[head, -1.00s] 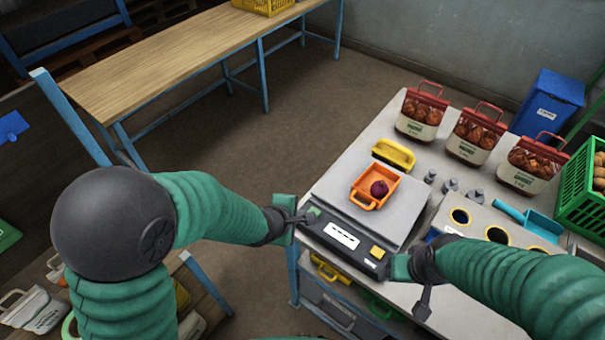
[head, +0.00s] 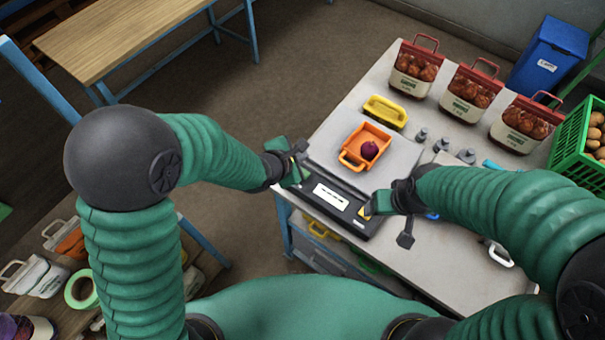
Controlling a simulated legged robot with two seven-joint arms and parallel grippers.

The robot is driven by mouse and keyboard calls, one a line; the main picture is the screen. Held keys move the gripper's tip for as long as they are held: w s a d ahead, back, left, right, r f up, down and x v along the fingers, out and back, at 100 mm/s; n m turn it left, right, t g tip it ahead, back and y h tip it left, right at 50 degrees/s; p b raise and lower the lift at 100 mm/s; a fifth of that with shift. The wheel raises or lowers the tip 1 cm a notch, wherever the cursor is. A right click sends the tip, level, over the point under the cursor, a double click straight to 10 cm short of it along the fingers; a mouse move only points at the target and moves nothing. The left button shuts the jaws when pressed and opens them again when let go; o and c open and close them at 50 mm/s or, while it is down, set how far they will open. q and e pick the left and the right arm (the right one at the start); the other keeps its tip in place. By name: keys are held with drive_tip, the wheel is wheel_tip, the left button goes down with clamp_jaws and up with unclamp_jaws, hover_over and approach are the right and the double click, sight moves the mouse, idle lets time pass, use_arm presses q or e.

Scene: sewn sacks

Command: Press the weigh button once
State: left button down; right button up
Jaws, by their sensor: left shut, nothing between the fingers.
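The scale has a pale weighing plate (head: 398,160) and a dark front panel (head: 343,216) with a white label (head: 331,196). A yellow button (head: 362,212) is at the panel's right end, partly hidden by my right gripper (head: 371,207). That gripper's tips are beside or over the button; I cannot tell whether they touch it, or whether the jaws are open. My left gripper (head: 299,168) is shut and empty at the panel's left end. An orange scoop-shaped tray (head: 378,137) with a dark red onion (head: 370,150) sits on the plate.
A yellow tray (head: 385,112) and grey weights (head: 421,135) stand beside the scale. Several red-handled bags of onions (head: 416,72) line the back. A green crate (head: 578,150) is at the right. A wooden bench (head: 110,45) is at the back left.

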use_arm(q)
drive_tip(key=b, duration=0.4)
hover_over(303, 168)
drive_tip(key=s, duration=0.3)
drive_tip(key=f, duration=0.5)
drive_tip(key=shift+w+f, duration=0.15)
drive_tip(key=shift+w, duration=0.05)
drive_tip(key=shift+w+a+f+b, duration=0.1)
drive_tip(key=shift+a+f+b, duration=0.2)
drive_tip(key=shift+f, duration=0.15)
drive_tip(key=shift+a, duration=0.1)
use_arm(e)
wheel_tip(303, 168, down, 6)
drive_tip(key=shift+s+a+r, duration=0.1)
drive_tip(key=shift+r, duration=0.15)
drive_tip(key=shift+s, duration=0.1)
use_arm(q)
drive_tip(key=shift+d, duration=0.35)
use_arm(e)
drive_tip(key=shift+d, duration=0.35)
use_arm(q)
drive_tip(key=shift+a, duration=0.25)
use_arm(e)
drive_tip(key=shift+a, duration=0.2)
use_arm(q)
drive_tip(key=shift+d, duration=0.15)
use_arm(e)
drive_tip(key=shift+d, duration=0.1)
